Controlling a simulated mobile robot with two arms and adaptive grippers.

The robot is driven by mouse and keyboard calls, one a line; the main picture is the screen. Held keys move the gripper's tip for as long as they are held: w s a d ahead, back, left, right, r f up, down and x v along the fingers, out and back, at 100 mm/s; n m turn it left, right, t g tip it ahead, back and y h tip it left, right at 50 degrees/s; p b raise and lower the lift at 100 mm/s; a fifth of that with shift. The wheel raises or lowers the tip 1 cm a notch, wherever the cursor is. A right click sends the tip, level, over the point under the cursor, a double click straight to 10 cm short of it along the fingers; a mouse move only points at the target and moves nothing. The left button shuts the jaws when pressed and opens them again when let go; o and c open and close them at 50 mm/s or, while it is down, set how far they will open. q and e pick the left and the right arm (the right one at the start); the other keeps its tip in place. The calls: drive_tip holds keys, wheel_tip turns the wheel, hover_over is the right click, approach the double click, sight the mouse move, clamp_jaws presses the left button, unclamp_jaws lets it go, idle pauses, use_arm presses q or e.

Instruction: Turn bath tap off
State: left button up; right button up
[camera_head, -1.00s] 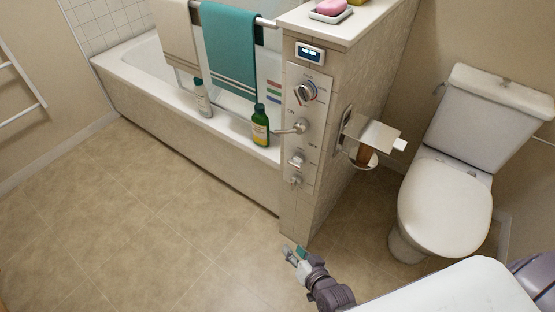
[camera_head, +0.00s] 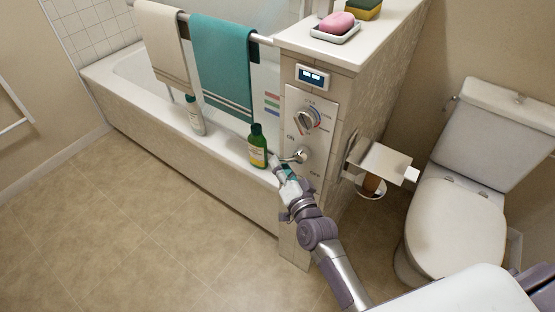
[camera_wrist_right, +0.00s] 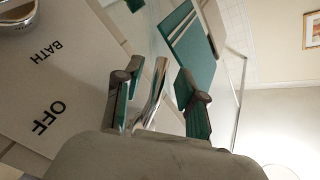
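The tap panel (camera_head: 316,98) is on the end of the tiled half wall. Its chrome bath lever (camera_head: 290,158) points left from its round base (camera_head: 303,155), towards the ON label. My right gripper (camera_head: 281,172) is at the lever's free end. In the right wrist view the gripper (camera_wrist_right: 160,100) is open, with one finger on each side of the chrome lever (camera_wrist_right: 154,92) and visible gaps. The OFF and BATH lettering shows upside down on the panel (camera_wrist_right: 52,88) at left. My left gripper is not in view.
A green bottle (camera_head: 257,146) stands on the bath rim close to my right gripper. A white bottle (camera_head: 195,118) stands further left. Above the lever is a temperature dial (camera_head: 306,119). A paper holder (camera_head: 383,160) juts out on the right, near the toilet (camera_head: 455,215). Floor at left is clear.

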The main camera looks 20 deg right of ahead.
drive_tip(key=shift+w+a, duration=0.15)
drive_tip(key=shift+w, duration=1.2)
clamp_jaws()
